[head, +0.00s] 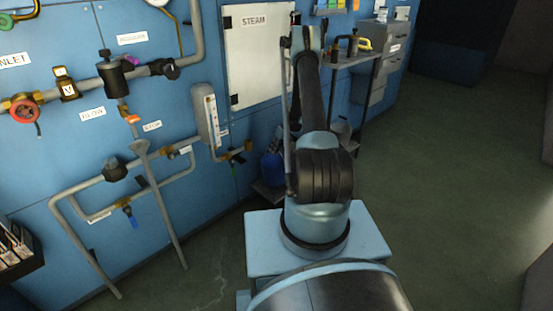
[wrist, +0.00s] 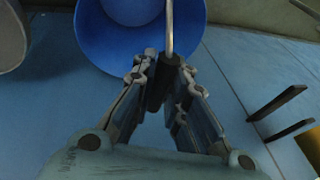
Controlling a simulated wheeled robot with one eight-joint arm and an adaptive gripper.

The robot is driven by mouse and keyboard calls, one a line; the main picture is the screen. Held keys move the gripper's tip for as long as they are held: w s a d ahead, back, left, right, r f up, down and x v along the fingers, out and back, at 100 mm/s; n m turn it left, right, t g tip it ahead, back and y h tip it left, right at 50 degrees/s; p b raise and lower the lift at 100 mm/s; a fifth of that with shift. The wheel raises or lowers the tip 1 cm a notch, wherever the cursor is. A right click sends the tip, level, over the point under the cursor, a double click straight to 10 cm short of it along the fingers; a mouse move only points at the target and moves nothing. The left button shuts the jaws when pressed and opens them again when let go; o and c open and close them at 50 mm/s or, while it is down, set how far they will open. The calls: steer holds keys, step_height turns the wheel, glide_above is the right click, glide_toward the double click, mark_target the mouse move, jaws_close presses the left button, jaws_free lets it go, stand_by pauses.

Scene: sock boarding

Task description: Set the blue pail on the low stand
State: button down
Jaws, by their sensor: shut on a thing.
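In the wrist view my gripper (wrist: 160,84) is shut on the dark grip of a thin metal handle. The handle runs up to the blue pail (wrist: 115,38), whose open mouth and inside face the camera. The pail's upper part is cut off by the frame edge. In the head view a blue pail-like shape (head: 272,168) shows partly behind my arm, low by the blue wall. A low brownish flat surface (head: 267,196) shows just below it, perhaps the low stand. My arm hides much of both, and I cannot tell whether they touch. My gripper is hidden in the head view.
Pipes and valves (head: 115,170) cover the blue wall on the left. A side table (head: 350,60) and grey drawers (head: 380,60) stand beyond my arm. A grey round object (wrist: 12,38) and dark prongs (wrist: 277,102) flank the gripper. The floor (head: 450,180) on the right is clear.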

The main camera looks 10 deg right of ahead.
steer(key=shift+f, duration=2.2)
steer(key=c, duration=1.6)
jaws_free()
